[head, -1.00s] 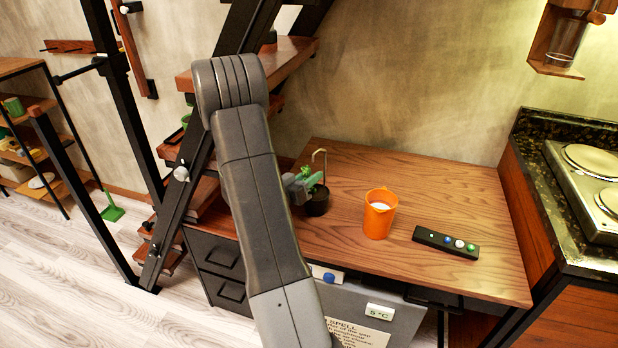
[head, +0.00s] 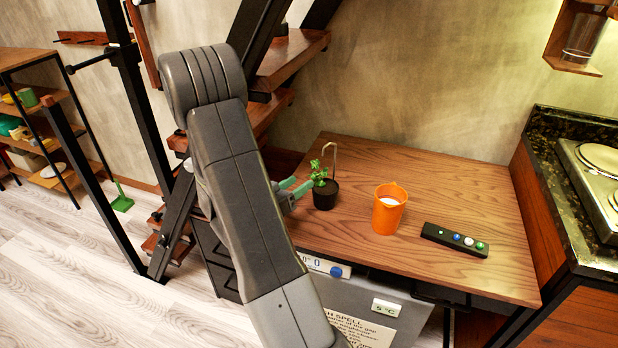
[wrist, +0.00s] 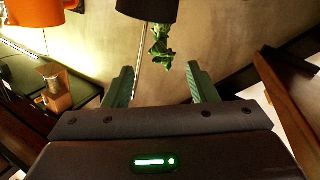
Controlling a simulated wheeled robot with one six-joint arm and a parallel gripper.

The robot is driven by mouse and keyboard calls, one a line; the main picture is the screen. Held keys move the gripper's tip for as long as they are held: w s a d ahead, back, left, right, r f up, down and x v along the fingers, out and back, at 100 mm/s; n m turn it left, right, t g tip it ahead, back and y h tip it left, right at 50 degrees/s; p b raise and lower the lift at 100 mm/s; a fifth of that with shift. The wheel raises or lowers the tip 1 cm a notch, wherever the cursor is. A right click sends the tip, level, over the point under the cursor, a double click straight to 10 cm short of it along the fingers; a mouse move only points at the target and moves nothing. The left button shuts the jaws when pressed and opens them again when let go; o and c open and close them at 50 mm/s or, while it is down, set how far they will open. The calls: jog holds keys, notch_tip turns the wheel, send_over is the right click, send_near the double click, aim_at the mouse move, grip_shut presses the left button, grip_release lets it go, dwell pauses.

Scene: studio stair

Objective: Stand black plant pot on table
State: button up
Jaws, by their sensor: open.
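The black plant pot (head: 325,198), with a small green plant in it, stands upright on the wooden table (head: 440,190). My gripper (head: 299,186) is open and empty, its green fingers just left of the pot and pointing towards it. In the wrist view, which looks upside down, the pot (wrist: 147,8) is at the top edge, beyond the fingertips of my open gripper (wrist: 162,78). The plant's leaves show between and beyond the fingers there. The pot seems clear of both fingers.
An orange jug (head: 389,212) stands right of the pot, with a black button panel (head: 455,240) further right. A thin bent metal rod (head: 334,160) rises behind the pot. The stair frame (head: 180,215) is left of my arm. A hob (head: 600,190) is at far right.

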jog(key=shift+v, duration=1.45)
